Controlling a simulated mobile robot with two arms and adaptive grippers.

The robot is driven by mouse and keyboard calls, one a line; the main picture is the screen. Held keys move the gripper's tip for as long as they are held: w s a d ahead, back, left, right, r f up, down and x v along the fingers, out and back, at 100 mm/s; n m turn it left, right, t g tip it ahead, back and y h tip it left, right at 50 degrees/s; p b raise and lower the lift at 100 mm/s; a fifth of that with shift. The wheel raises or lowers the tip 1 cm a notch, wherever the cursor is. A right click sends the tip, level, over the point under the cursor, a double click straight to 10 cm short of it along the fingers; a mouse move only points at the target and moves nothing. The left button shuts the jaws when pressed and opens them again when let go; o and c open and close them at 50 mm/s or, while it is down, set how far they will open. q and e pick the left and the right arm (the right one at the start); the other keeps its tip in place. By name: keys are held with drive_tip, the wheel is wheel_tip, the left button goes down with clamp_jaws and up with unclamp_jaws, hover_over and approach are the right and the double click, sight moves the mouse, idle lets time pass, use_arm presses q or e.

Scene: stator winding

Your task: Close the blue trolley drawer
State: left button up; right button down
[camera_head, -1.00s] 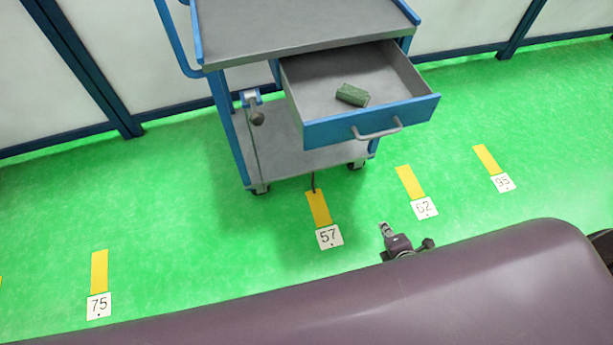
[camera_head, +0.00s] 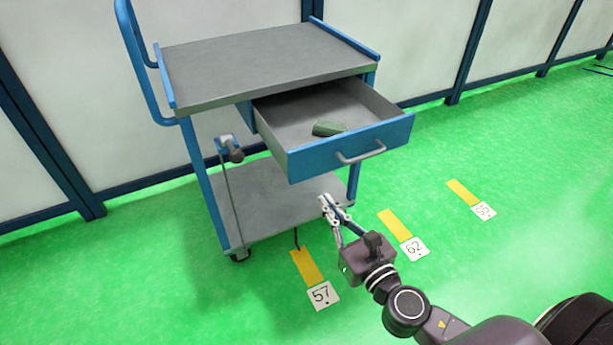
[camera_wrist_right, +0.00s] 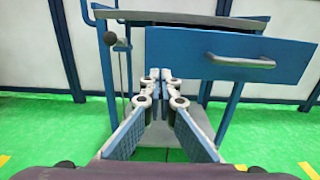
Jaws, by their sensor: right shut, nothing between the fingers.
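The blue trolley drawer (camera_head: 351,145) is pulled well out of the trolley (camera_head: 262,65), with its grey handle (camera_head: 361,153) on the blue front. It also shows in the right wrist view as a blue front panel (camera_wrist_right: 270,75), upper right. My right gripper (camera_head: 333,205) is shut and empty. In the head view it appears below the drawer front, apart from the handle. In the right wrist view the fingers (camera_wrist_right: 160,76) point at the trolley, left of and below the handle. My left gripper is not in view.
A green block (camera_head: 328,129) lies inside the drawer. A clamp-like part with a dark knob (camera_head: 236,155) hangs at the trolley's left side. The lower shelf (camera_head: 265,198) is bare. Green floor with numbered yellow markers (camera_head: 306,266) lies around; white wall panels stand behind.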

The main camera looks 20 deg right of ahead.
sight(302, 169)
drive_tip(key=w, duration=0.8)
drive_tip(key=shift+w+a+p, duration=0.35)
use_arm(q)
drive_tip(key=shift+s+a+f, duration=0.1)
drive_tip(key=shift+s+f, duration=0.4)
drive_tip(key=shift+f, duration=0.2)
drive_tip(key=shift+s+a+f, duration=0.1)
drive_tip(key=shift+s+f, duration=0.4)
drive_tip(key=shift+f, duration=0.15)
use_arm(e)
drive_tip(key=shift+w, duration=0.75)
drive_tip(key=shift+w, duration=0.1)
